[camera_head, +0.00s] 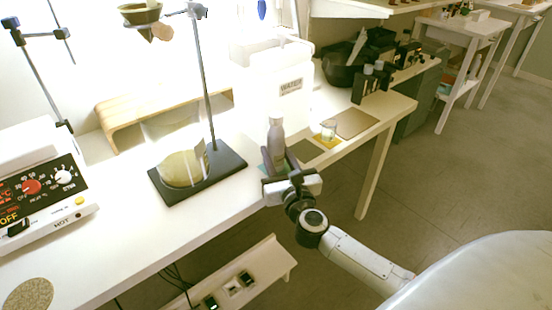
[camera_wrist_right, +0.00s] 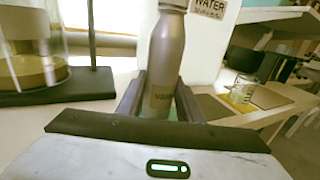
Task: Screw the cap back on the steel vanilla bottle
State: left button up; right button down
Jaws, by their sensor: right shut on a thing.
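The steel vanilla bottle (camera_head: 276,132) is a grey metal bottle, upright near the front edge of the white table. The gripper also shows in the right wrist view (camera_wrist_right: 162,98). The bottle's top is cut off in the wrist view and small in the head view, so I cannot tell whether a cap is on it. My left gripper is not in view.
A white WATER container (camera_head: 277,75) stands behind the bottle. A stand with a dark base (camera_head: 225,165) and a glass vessel is to the left. A small glass beaker (camera_head: 328,131) sits on a yellow mat to the right. A hot plate (camera_head: 45,200) is at far left.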

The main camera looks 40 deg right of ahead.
jog(key=shift+r, duration=0.1)
jog(key=c, duration=1.3)
grip_release()
jog(key=shift+f, duration=0.2)
jog(key=shift+o, duration=0.2)
